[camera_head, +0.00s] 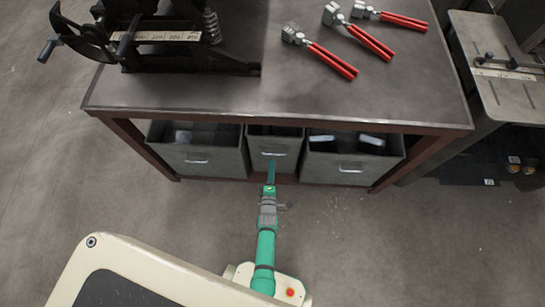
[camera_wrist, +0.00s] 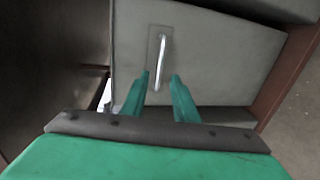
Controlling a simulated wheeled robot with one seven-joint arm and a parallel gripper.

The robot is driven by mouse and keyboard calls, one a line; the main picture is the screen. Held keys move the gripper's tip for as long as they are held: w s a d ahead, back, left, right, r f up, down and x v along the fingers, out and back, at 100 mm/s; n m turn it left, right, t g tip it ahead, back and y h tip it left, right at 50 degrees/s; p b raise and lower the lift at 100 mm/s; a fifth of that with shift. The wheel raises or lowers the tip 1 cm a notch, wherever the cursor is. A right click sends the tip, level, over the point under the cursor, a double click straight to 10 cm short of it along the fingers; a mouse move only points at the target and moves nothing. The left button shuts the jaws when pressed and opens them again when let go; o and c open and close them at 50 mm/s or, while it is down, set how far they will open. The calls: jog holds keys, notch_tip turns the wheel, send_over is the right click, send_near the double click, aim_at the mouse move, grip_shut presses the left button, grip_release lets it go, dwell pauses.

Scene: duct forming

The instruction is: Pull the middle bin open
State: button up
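The middle bin (camera_head: 262,141) is a narrow grey bin under the workbench, between two wider grey bins. It looks pushed in, its front about level with the others. Its pale bar handle (camera_head: 273,154) is on the front face; in the wrist view the handle (camera_wrist: 162,52) looks upright on the bin front (camera_wrist: 210,60). My gripper (camera_head: 271,168) reaches low toward this front. In the wrist view my gripper's (camera_wrist: 162,76) two green fingers are apart, with the handle's lower end showing between their tips. I cannot tell whether they touch it.
The left bin (camera_head: 198,168) and right bin (camera_head: 335,171) flank the middle one. The workbench (camera_head: 300,90) overhangs them, with a brown leg (camera_head: 147,153) at the left. Red-handled tools (camera_head: 333,60) lie on top. The floor (camera_head: 350,240) in front is clear.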

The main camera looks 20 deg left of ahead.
jog(key=x, duration=0.6)
jog(key=shift+w, duration=0.25)
jog(key=shift+a, duration=0.1)
grip_shut()
